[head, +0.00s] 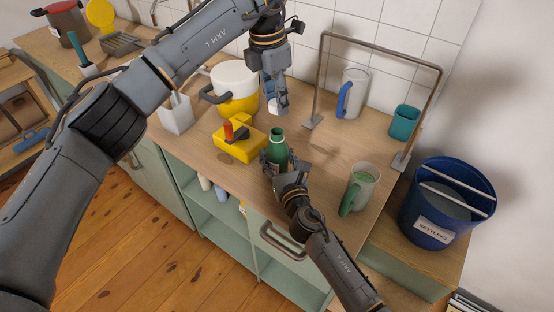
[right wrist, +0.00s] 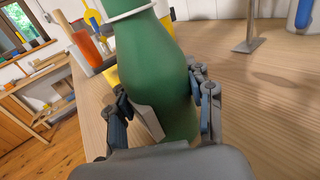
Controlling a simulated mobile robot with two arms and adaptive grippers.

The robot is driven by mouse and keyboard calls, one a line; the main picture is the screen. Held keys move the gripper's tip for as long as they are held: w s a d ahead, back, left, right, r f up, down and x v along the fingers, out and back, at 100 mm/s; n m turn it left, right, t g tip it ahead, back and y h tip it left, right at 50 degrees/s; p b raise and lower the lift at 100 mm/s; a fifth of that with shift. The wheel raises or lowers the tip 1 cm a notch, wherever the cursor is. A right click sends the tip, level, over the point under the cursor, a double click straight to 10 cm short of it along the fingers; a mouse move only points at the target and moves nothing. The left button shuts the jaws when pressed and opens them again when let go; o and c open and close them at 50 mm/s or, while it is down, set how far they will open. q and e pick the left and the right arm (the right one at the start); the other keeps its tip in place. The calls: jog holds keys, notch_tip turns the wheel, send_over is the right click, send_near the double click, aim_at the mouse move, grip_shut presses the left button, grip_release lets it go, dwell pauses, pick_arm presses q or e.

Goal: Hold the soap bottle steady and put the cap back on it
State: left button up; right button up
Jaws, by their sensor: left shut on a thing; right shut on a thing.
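The green soap bottle (head: 278,148) stands upright on the wooden counter, its open neck facing up; no cap sits on it. My right gripper (head: 276,166) is shut around the bottle's body. In the right wrist view the bottle (right wrist: 152,65) fills the middle between the fingers, with a white ring at its upper edge. My left gripper (head: 278,107) points down above and behind the bottle. It is shut on a small whitish thing, apparently the cap (head: 272,106), mostly hidden by the fingers and apart from the bottle's neck.
A yellow block with a red handle (head: 240,143) stands close left of the bottle. A yellow-white pot (head: 235,88) is behind it. A mug with a green handle (head: 360,187) stands to the right. A metal frame (head: 319,75) rises behind, around a blue-handled mug (head: 352,93).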

aim_at(277, 132)
pick_arm(q)
jog(key=shift+f, duration=2.5)
jog(key=shift+f, duration=0.9)
jog(key=shift+f, duration=0.55)
